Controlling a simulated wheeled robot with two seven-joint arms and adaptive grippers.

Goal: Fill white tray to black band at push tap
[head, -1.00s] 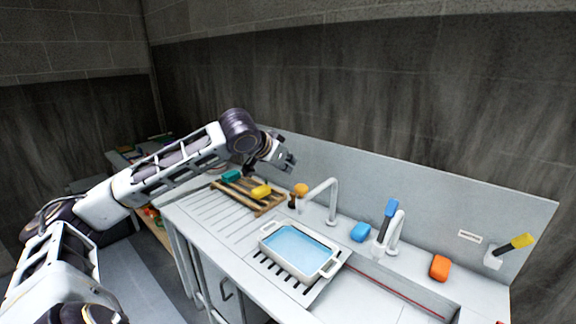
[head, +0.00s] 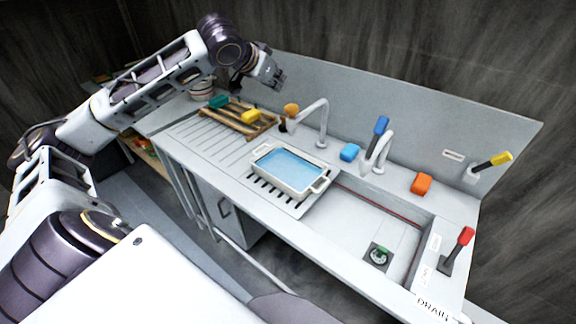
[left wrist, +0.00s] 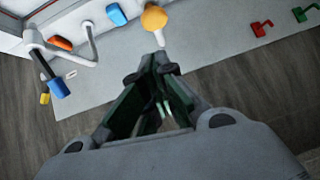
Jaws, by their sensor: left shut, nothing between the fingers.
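The white tray (head: 258,176) stands level on a slotted black-and-white grate left of the sink basin, with light-blue water in it. I cannot make out a black band inside it. A tap with an orange push knob (head: 291,109) and an arched white spout (head: 323,118) stands behind the tray; the knob also shows in the left wrist view (left wrist: 154,18). My left gripper (head: 279,77) is shut and empty, above and behind the orange knob, apart from it. Its fingers (left wrist: 160,62) show closed in the left wrist view. My right gripper is out of view.
A wooden rack (head: 236,121) holds green and yellow sponges. A blue sponge (head: 350,152), a blue-lever tap (head: 380,128) and an orange sponge (head: 421,184) line the back. A yellow lever (head: 493,160) and red lever (head: 466,236) are at right.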

